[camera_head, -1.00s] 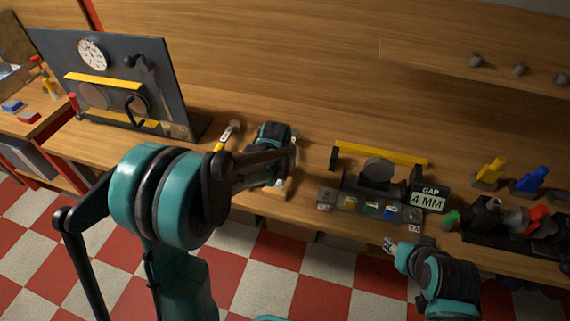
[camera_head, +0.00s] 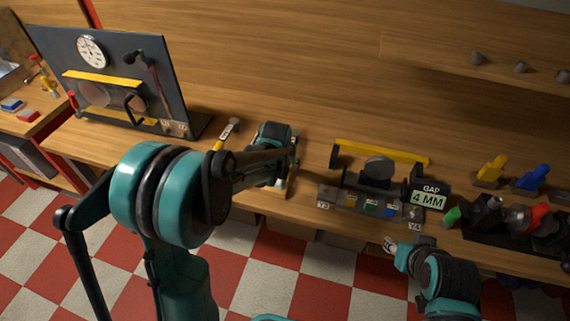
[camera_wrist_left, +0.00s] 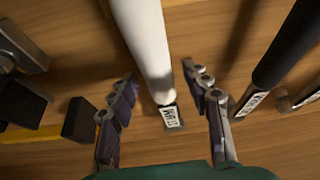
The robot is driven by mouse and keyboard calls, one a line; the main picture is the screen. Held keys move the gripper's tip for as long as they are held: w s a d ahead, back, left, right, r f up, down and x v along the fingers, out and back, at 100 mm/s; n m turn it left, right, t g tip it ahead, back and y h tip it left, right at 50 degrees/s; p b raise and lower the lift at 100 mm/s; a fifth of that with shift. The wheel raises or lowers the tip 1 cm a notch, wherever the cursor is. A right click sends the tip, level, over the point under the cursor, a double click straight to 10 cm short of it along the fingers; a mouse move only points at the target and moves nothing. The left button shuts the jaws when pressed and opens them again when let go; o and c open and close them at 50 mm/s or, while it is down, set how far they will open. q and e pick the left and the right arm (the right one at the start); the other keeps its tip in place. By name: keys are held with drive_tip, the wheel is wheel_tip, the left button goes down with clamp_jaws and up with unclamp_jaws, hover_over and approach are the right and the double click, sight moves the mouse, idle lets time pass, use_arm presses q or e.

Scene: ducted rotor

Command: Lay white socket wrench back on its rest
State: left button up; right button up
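The white socket wrench (camera_wrist_left: 146,42) lies between the two fingers of my left gripper (camera_wrist_left: 168,95) in the left wrist view. The fingers stand apart, with a visible gap on each side of the wrench. A labelled plate (camera_wrist_left: 171,117) is at the wrench's near end; its text is hard to read. In the head view my left gripper (camera_head: 273,140) is over the bench, and my arm hides most of the wrench. I cannot make out the shape of the rest under it. My right gripper (camera_head: 390,246) is at the bench's front edge, too small to read.
A black-handled tool (camera_wrist_left: 288,45) lies close to the right of my left fingers, with its own label. Dark blocks and a yellow bar (camera_wrist_left: 35,134) are to the left. In the head view, a gauge stand (camera_head: 377,170) and a dark panel (camera_head: 110,75) flank the gripper.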

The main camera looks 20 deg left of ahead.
use_arm(q)
drive_tip(key=v, duration=1.2)
drive_tip(key=s+a+t, duration=0.1)
drive_tip(key=s+t, duration=0.1)
drive_tip(key=s, duration=1.8)
drive_tip(key=shift+s+a+f, duration=0.15)
drive_tip(key=shift+s+f, duration=0.2)
drive_tip(key=shift+f, duration=0.15)
